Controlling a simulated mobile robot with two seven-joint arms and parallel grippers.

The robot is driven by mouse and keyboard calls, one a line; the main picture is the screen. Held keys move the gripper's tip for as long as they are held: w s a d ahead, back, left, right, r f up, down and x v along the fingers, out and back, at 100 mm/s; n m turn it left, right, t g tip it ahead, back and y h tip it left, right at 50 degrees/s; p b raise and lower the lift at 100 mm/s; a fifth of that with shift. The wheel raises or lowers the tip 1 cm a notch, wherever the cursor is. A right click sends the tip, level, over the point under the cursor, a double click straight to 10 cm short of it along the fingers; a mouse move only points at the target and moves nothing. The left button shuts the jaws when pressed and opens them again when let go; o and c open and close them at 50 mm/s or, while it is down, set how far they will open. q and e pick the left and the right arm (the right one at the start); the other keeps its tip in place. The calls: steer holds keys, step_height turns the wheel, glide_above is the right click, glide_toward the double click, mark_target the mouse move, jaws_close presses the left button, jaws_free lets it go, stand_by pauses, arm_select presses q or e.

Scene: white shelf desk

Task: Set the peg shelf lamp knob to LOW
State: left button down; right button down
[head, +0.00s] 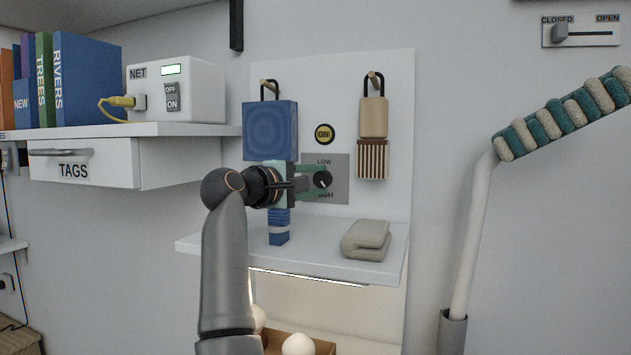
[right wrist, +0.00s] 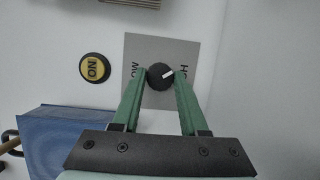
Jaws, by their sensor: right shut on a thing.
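The lamp knob (head: 323,180) is a round black dial on a grey plate (head: 340,196) on the white peg panel. LOW is printed above it and HIGH below, partly hidden. In the right wrist view the knob (right wrist: 159,78) has a white pointer mark turned toward the HIGH side, slightly upward in the picture. The LOW side is on the left there. My right gripper (head: 318,182) has its green fingers on either side of the knob, shut on it; the fingertips show in the right wrist view (right wrist: 161,74). My left gripper is not in view.
A yellow ON button (head: 324,134) is above the plate. A blue bag (head: 270,131) and a brush (head: 373,150) hang from pegs. Below, a shelf (head: 325,262) bears a folded cloth (head: 367,240) and a blue item (head: 279,226). A bright strip (head: 305,277) shows under the shelf edge.

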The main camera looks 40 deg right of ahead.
steer(key=shift+c, duration=2.2)
jaws_free()
step_height(320, 180, up, 8)
steer(key=s+a+r, duration=0.1)
steer(key=s+a, duration=0.1)
steer(key=s, duration=0.1)
steer(key=s+a+r, duration=0.4)
steer(key=s+a, duration=0.3)
steer(key=shift+s+b, duration=0.25)
steer(key=shift+b, duration=0.1)
steer(key=shift+a, duration=0.15)
